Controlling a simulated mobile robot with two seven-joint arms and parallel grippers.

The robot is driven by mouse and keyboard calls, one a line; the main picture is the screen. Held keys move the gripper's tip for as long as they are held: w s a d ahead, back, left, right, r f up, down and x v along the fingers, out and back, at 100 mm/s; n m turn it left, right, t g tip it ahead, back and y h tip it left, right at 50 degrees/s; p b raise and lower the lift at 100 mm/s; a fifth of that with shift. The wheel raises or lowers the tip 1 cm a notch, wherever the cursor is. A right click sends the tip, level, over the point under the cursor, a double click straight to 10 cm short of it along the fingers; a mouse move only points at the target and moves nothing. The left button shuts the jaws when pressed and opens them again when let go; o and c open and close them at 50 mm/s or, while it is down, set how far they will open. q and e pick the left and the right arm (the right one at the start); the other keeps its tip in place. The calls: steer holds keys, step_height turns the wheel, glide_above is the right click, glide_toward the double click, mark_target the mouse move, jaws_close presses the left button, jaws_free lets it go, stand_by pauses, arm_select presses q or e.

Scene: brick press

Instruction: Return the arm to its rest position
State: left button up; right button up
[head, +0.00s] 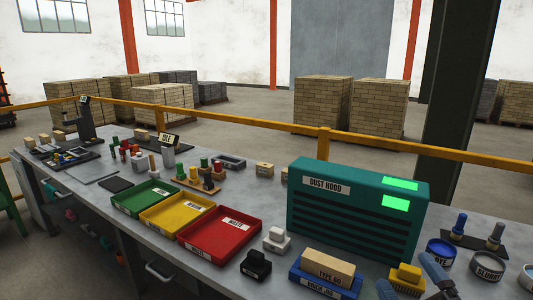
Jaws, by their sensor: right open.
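My right gripper (411,284) shows at the bottom edge, right of centre, as two blue-grey fingers spread apart. It is open. Between and just behind the fingers is a yellow block-like tool (406,274); I cannot tell whether they touch it. To their left, a tan brick (328,266) marked "TYPE 60" lies in a blue brick jig (322,286). The rest of the right arm is cut off by the frame. My left gripper is not in view.
The grey workbench (230,268) holds a teal dust hood (350,215) behind the gripper. Tins (441,251) and bottles (458,226) stand at right. Green, yellow and red trays (257,234) lie left. A press (86,120) stands at the far left end; a yellow rail (240,119) runs behind.

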steer(key=s+d+f+m+g+h, duration=0.5)
steer(key=d+f+m+g+h, duration=0.25)
steer(key=f+m+h, duration=0.45)
steer(key=s+a+f+m+g+y, duration=0.3)
steer(key=s+f+g+y, duration=0.2)
steer(key=s+f+g, duration=0.8)
steer(key=w+f+t+y, duration=0.1)
steer(key=w+f+t, duration=0.5)
steer(key=f+t, duration=0.2)
steer(key=shift+a+f+n+t, duration=0.15)
steer(key=shift+n+t, duration=0.25)
steer(key=shift+t, duration=0.95)
